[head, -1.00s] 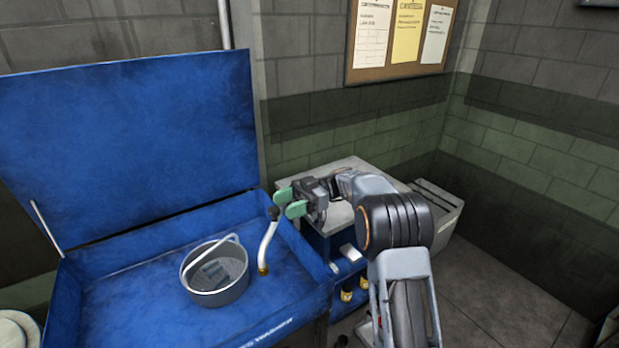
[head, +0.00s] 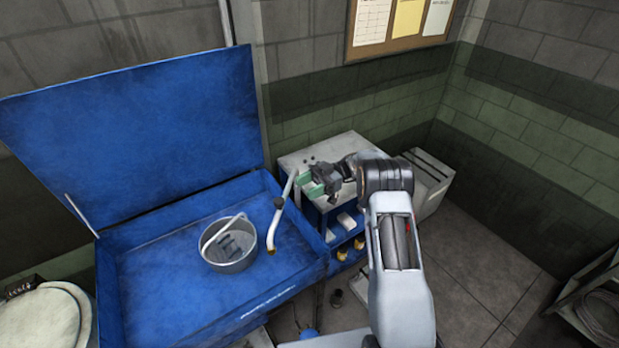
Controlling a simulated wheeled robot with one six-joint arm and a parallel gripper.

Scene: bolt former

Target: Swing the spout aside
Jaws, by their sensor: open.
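The spout (head: 275,229) is a pale, bent tube at the right side of the blue washer basin (head: 150,290). It has a dark collar at its upper end and a brass-coloured tip hanging over the basin, right of the basket. A pale, slanting rod (head: 288,186) rises from the collar towards the basin's right rim. My gripper (head: 309,182), with green finger pads, is open and just right of this rod, near the basin's right edge. The pads look apart from the spout, though contact with the rod is hard to tell. Nothing shows between them.
A round grey basket (head: 232,264) with a raised handle stands in the basin, holding dark items. The blue lid (head: 130,140) stands open behind. A grey-topped cart (head: 305,155) with blue shelves is right of the basin, and a grey crate (head: 428,190) beyond.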

